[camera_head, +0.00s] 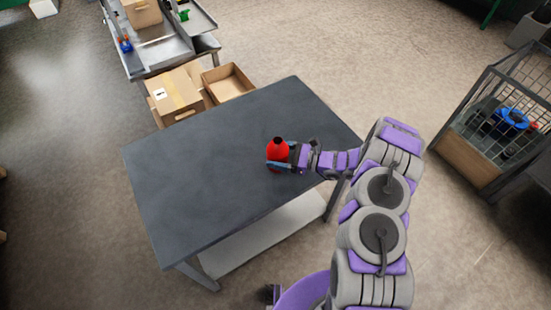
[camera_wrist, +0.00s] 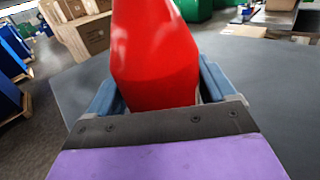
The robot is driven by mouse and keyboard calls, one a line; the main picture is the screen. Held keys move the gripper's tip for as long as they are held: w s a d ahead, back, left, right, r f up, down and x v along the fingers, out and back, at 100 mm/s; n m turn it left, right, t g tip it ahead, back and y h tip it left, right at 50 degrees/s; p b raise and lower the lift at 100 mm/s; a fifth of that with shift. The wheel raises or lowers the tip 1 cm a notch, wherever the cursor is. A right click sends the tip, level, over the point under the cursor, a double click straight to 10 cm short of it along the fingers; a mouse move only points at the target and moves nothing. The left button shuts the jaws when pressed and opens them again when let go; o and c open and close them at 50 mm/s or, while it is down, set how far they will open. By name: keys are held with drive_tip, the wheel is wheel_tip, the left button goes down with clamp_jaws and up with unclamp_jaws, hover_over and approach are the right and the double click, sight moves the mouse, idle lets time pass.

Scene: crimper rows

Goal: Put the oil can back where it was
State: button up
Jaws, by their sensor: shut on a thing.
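The oil can (camera_head: 277,151) is red with a dark top and stands upright in the head view, at the right part of the dark grey table (camera_head: 200,170). My gripper (camera_head: 278,166) reaches in from the right and is shut around the can's lower body. In the wrist view the red can (camera_wrist: 155,60) fills the middle between the two blue-grey fingers of my gripper (camera_wrist: 160,95). The can's base is hidden by the gripper, so I cannot tell whether it touches the table top.
The rest of the table top is bare. Beyond its far edge are a closed cardboard box (camera_head: 176,97) and an open one (camera_head: 228,83). A metal workbench (camera_head: 165,55) stands at the back left. A wire cage (camera_head: 500,125) with a blue item stands at the right.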

drive_tip(key=shift+w+a+f, duration=0.2)
drive_tip(key=shift+w+a, duration=0.25)
drive_tip(key=shift+w, duration=0.05)
drive_tip(key=shift+f+b, duration=0.5)
drive_tip(key=shift+f, duration=1.05)
drive_tip(key=shift+f, duration=0.1)
drive_tip(key=o, duration=1.1)
drive_tip(key=d, duration=0.4)
drive_tip(key=s+d+p, duration=0.1)
drive_tip(key=d, duration=0.3)
drive_tip(key=s+d, duration=0.1)
drive_tip(key=d, duration=0.3)
drive_tip(key=shift+s+p, duration=0.2)
drive_tip(key=shift+p, duration=0.15)
